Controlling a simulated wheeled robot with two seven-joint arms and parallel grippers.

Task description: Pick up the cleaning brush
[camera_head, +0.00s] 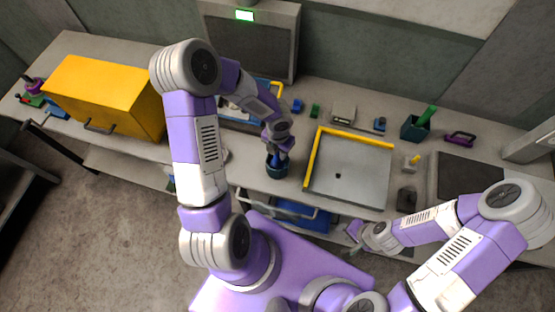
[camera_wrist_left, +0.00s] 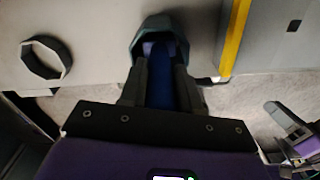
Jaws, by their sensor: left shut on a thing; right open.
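The blue cleaning brush (camera_head: 275,158) stands in a dark teal cup (camera_head: 277,172) near the front edge of the bench, left of the grey tray. My left gripper (camera_head: 277,148) is above the cup and shut on the brush's handle. In the left wrist view the blue brush (camera_wrist_left: 160,88) lies between the two fingers, its far end inside the teal cup (camera_wrist_left: 150,26). The brush's lower end is hidden by the cup. My right gripper (camera_head: 355,236) is open and empty, low in front of the bench; it also shows in the left wrist view (camera_wrist_left: 290,128).
A grey tray (camera_head: 345,183) with yellow edges lies right of the cup. A yellow box (camera_head: 105,95) stands at the left. Another teal cup (camera_head: 412,130) holds a green item (camera_head: 428,115). Small parts line the back. A dark ring (camera_wrist_left: 42,72) lies left of the cup.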

